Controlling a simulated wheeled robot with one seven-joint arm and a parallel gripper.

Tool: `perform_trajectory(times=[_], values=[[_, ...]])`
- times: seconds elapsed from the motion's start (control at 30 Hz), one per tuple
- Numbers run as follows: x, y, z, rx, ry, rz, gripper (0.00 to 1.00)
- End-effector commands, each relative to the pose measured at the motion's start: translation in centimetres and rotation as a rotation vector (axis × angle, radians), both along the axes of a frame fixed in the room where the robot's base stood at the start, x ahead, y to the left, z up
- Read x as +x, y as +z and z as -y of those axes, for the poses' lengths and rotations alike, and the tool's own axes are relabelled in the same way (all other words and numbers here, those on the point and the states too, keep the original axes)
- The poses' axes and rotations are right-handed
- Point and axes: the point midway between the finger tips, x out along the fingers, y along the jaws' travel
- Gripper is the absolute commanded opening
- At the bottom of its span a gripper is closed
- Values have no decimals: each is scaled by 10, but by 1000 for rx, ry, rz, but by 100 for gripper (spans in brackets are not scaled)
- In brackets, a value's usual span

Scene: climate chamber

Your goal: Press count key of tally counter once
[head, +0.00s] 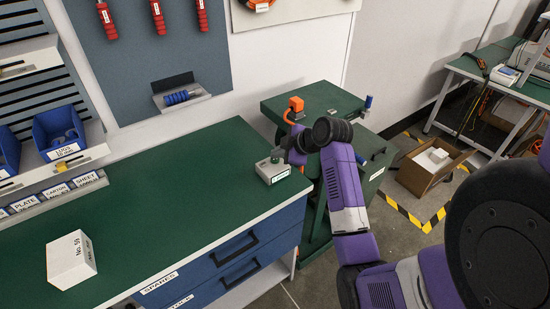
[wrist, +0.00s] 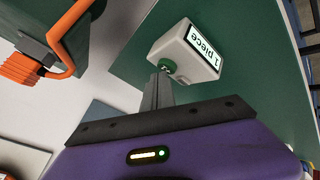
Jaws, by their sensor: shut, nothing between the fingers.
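The tally counter (head: 272,172) is a small pale grey box near the right end of the green workbench, beside its edge. In the wrist view the counter (wrist: 188,50) has a label reading "1 piece" and a round green key (wrist: 168,67) with a white mark. My gripper (head: 283,154) is over the counter in the head view and hides part of its top. In the wrist view my gripper (wrist: 158,78) is shut and empty, its fingertips right at the green key. I cannot tell whether they touch it.
A green cabinet (head: 330,100) with an orange block (head: 296,103) and cable stands just behind the bench's right end. A white box (head: 71,259) lies at the bench's front left. The middle of the green bench top (head: 170,190) is clear.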

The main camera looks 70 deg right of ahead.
Motion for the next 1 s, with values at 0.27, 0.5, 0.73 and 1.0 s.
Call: perform_trajectory(times=[0.27, 0.5, 0.73, 1.0], values=[[0, 11, 0, -1, 1, 1, 0], [0, 11, 0, -1, 1, 1, 0], [1, 26, 0, -2, 2, 2, 0], [1, 51, 0, -2, 0, 2, 0]])
